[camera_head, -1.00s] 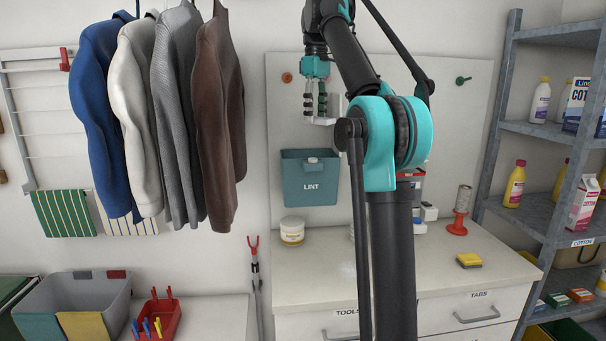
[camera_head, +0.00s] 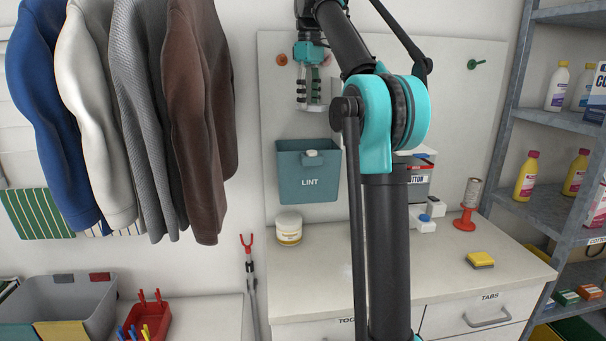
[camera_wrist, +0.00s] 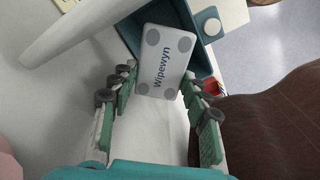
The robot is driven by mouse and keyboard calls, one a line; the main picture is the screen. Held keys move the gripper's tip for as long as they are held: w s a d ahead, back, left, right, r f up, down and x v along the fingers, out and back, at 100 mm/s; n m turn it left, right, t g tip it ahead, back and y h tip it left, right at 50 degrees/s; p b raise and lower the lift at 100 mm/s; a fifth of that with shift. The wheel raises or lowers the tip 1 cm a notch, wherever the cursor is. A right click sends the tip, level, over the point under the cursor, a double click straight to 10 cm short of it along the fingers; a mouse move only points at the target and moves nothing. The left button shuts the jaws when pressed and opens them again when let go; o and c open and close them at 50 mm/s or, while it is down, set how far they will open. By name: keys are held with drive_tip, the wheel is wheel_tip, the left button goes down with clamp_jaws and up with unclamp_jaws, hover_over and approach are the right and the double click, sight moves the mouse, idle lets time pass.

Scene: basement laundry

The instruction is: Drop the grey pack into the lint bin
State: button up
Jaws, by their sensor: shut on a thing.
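Hanging jackets (camera_head: 200,130) are left of the bin. Below it, a counter (camera_head: 310,260) carries a pale jar (camera_head: 289,228), a yellow sponge (camera_head: 480,259) and a red spool stand (camera_head: 465,222). A shelf rack (camera_head: 515,130) stands at the right.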

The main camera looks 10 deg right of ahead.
drive_tip(key=shift+f, duration=2.5)
drive_tip(key=o, duration=0.9)
drive_tip(key=shift+c, duration=0.2)
wheel_tip(320, 180, up, 6)
drive_tip(key=shift+r, duration=0.75)
drive_tip(key=shift+s, duration=0.1)
